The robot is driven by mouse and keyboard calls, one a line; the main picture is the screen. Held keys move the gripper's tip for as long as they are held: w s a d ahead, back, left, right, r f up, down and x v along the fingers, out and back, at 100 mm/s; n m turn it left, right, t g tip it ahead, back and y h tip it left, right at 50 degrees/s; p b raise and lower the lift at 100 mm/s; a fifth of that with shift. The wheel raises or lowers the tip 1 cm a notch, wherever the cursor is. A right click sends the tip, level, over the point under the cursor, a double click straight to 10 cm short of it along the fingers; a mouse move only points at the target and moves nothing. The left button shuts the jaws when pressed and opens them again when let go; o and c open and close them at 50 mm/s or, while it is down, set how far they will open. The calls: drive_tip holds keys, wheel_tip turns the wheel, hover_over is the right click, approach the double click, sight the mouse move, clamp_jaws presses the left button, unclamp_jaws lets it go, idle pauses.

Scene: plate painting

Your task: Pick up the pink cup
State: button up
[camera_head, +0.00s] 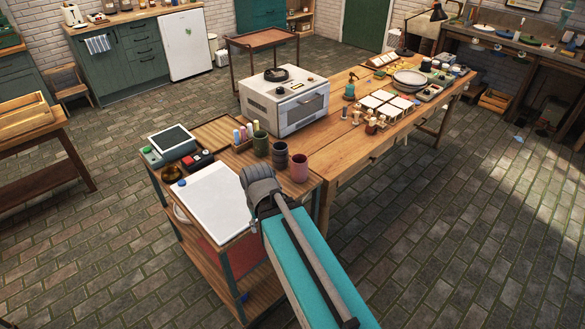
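The pink cup (299,169) stands upright on the near end of the wooden work surface, at its right front corner. A dark grey cup (280,155) stands close behind it to the left, and a green cup (261,143) is farther left. My teal arm comes up from the bottom of the view, with a dark grey joint just left of and in front of the pink cup. I cannot make out my gripper's fingers, so whether it is open or shut does not show. The pink cup appears unheld.
A white oven (285,103) stands behind the cups. A white board (215,203), a grey-screened device (171,139) and colored bottles (243,133) lie to the left. Stacked plates (409,79) and small jars crowd the far table. The floor at right is clear.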

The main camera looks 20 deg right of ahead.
drive_tip(key=shift+w+d, duration=0.2)
drive_tip(key=shift+d, duration=0.15)
drive_tip(key=o, duration=0.4)
drive_tip(key=shift+w+d, duration=0.1)
drive_tip(key=shift+d, duration=0.05)
drive_tip(key=shift+o, duration=1)
drive_tip(key=shift+w+d+f+m, duration=0.15)
drive_tip(key=shift+w+m, duration=0.1)
drive_tip(key=shift+m, duration=0.05)
drive_tip(key=w+d+r+m+h+b, duration=0.1)
drive_tip(key=w+d+m+h+b, duration=0.3)
drive_tip(key=w, duration=0.8)
drive_tip(key=w+d+r+m+t+h+b, duration=0.1)
drive_tip(key=w+d+m+h+b, duration=0.4)
drive_tip(key=w+d+m+h, duration=0.3)
drive_tip(key=w+m, duration=0.3)
drive_tip(key=m, duration=0.1)
drive_tip(key=shift+w+d+t+h, duration=0.15)
drive_tip(key=shift+w+t+h, duration=0.15)
drive_tip(key=shift+w+h, duration=0.1)
drive_tip(key=shift+d+f, duration=0.1)
